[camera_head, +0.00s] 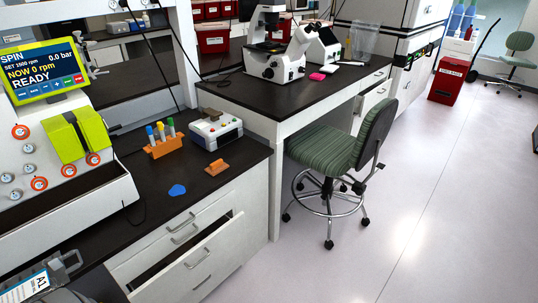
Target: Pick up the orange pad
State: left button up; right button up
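A small orange pad-like piece (217,167) lies on the dark bench top near its right front edge. It has a raised part on top. It sits in front of a white box with coloured buttons (215,131) and to the right of a flat blue pad (177,190). Nothing covers it. I cannot make out either of my grippers in the head view.
An orange rack (165,146) with several coloured-cap tubes stands behind the blue pad. The white cell processor (105,196) with a lit screen fills the left. A drawer (190,258) below the bench stands partly open. A green chair (323,149) is to the right.

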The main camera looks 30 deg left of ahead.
aim_at(215, 167)
jog(key=z, duration=0.25)
jog(key=i, duration=2.05)
jog(key=u, duration=1.55)
jog(key=i, duration=0.65)
jog(key=u, duration=0.65)
